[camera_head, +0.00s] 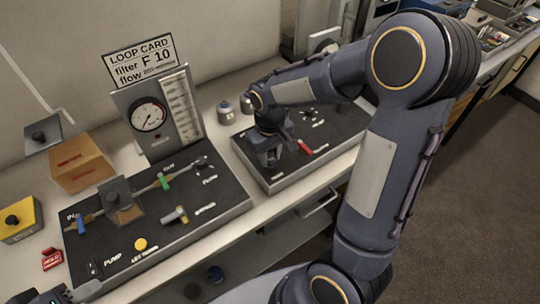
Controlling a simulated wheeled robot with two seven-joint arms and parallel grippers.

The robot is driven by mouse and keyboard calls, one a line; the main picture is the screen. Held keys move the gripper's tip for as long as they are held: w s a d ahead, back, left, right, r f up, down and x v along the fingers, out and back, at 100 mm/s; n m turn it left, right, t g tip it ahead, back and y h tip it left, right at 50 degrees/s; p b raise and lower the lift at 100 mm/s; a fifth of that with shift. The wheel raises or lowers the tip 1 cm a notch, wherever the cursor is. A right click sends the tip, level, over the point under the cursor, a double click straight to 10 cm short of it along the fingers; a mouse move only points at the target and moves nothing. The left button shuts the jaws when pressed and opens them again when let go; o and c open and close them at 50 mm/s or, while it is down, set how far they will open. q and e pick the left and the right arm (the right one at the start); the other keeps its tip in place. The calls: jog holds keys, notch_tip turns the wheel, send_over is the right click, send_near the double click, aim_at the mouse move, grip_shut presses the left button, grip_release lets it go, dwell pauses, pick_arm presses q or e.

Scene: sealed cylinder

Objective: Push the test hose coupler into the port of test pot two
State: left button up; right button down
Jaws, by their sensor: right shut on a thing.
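My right gripper (268,158) points down over the right black panel (322,150), at its left part. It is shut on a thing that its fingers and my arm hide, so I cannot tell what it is. A red lever (305,147) shows just right of the fingers. Two small grey pots (225,112) stand behind the panel's left end; I cannot read any number on them. I cannot make out the test hose coupler or a port. A dark piece of my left gripper (52,296) shows at the bottom left edge, too cut off to judge its jaws.
The left black panel (215,203) carries a blue, a green and a grey-yellow handle. A gauge board (150,117) with a loop card (140,60) stands behind it. A cardboard box (80,163), a yellow button box (20,220) and a red tag (51,259) lie left.

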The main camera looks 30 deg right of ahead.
jog(key=shift+r+p, duration=2.3)
jog(key=shift+r, duration=0.65)
jog(key=shift+f, duration=0.1)
